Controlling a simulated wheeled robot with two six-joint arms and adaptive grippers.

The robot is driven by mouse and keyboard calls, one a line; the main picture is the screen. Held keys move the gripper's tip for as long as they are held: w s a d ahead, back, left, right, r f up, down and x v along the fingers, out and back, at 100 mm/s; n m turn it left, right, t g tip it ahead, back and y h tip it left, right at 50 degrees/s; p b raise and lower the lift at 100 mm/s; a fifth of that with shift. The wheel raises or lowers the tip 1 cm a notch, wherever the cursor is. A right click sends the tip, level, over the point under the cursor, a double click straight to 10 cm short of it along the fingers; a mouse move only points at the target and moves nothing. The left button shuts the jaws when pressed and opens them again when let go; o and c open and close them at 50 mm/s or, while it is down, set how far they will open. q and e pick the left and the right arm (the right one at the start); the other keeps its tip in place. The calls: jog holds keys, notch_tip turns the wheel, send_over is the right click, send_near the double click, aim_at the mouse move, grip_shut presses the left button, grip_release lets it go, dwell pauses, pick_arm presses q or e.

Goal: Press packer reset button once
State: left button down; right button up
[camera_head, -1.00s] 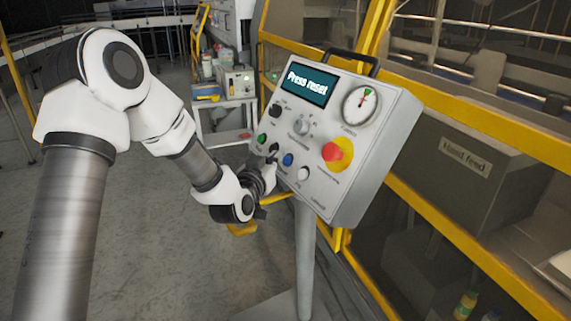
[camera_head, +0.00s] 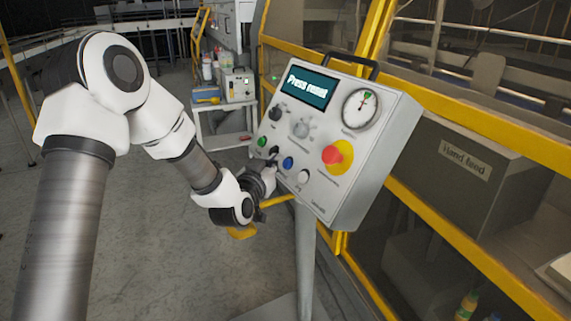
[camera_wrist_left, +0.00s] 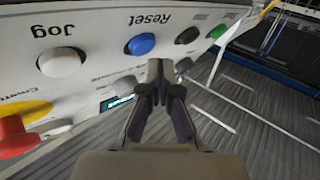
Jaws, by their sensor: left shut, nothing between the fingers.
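The grey control panel (camera_head: 335,195) stands tilted on a post, and its screen (camera_head: 307,87) reads "Press reset". The blue button (camera_head: 288,161) is in its lower row; the left wrist view shows it (camera_wrist_left: 141,44) beside the label "Reset". My left gripper (camera_head: 273,158) is shut and empty, just left of the blue button in the head view. In the left wrist view its fingertips (camera_wrist_left: 160,70) point at the panel between the blue button and a black one (camera_wrist_left: 187,35). I cannot tell whether they touch the panel. My right gripper is not in view.
A white "Jog" button (camera_wrist_left: 59,62) and a red emergency knob (camera_head: 333,154) sit near the blue button. A green button (camera_head: 262,141) is to its left. Yellow guard frames (camera_head: 440,225) stand right of the panel. A cart (camera_head: 223,120) stands behind; the floor at left is open.

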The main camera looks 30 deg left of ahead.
pick_arm(q)
jog(key=shift+w+d+f+b, duration=0.2)
jog(key=shift+w+b, duration=0.15)
jog(key=shift+w+d+f+b, duration=0.2)
jog(key=shift+w+f+b, duration=0.05)
jog(key=shift+b, duration=0.05)
dwell(1.0)
jog(key=shift+s+a+r, duration=0.1)
jog(key=shift+s+a+r+p, duration=0.3)
jog(key=shift+s+r, duration=0.05)
jog(key=shift+s, duration=0.2)
